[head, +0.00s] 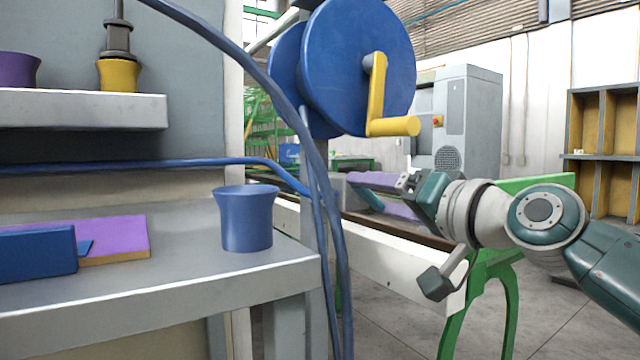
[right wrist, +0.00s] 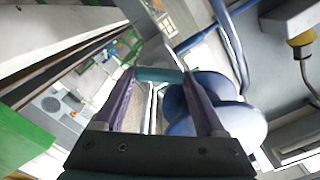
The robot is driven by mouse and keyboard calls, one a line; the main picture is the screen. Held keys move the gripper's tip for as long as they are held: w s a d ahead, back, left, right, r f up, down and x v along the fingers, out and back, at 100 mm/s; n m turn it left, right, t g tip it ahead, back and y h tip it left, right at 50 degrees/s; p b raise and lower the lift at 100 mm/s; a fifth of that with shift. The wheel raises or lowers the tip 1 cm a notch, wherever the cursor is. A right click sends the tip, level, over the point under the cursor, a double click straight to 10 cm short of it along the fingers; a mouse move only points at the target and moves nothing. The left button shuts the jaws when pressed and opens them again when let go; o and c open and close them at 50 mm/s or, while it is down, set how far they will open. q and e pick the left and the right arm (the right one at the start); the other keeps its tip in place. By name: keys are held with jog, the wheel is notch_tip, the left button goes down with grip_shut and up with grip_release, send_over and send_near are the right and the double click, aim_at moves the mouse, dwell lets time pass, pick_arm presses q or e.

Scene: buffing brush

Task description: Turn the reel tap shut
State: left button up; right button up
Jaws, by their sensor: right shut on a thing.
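My right gripper (head: 367,196) reaches in from the right, beside the grey upright post under the blue reel. Its purple fingers are shut on a short teal bar (head: 368,199), which looks like the reel tap's handle. In the right wrist view the teal bar (right wrist: 160,75) spans between the fingertips of my right gripper (right wrist: 159,78), with a grey upright behind it. The tap's body cannot be made out clearly. The blue reel (head: 358,65) with its yellow crank (head: 378,95) is above and apart from the gripper. My left gripper is not in view.
A blue hose (head: 225,48) hangs down past the post. A grey bench (head: 190,275) at left holds a blue cup (head: 246,220) and purple and blue blocks. A white beam on green legs (head: 500,300) lies below my right arm. A grey cabinet (head: 470,120) stands behind.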

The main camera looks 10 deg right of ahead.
jog(key=shift+f+m+p, duration=0.15)
jog(key=shift+m+p, duration=1.25)
jog(key=shift+m, duration=3.6)
jog(key=o, duration=1.3)
jog(key=shift+s+d, duration=0.1)
jog(key=p+v, duration=0.2)
jog(key=v, duration=0.7)
jog(key=shift+s+d, duration=0.1)
jog(key=shift+s, duration=0.25)
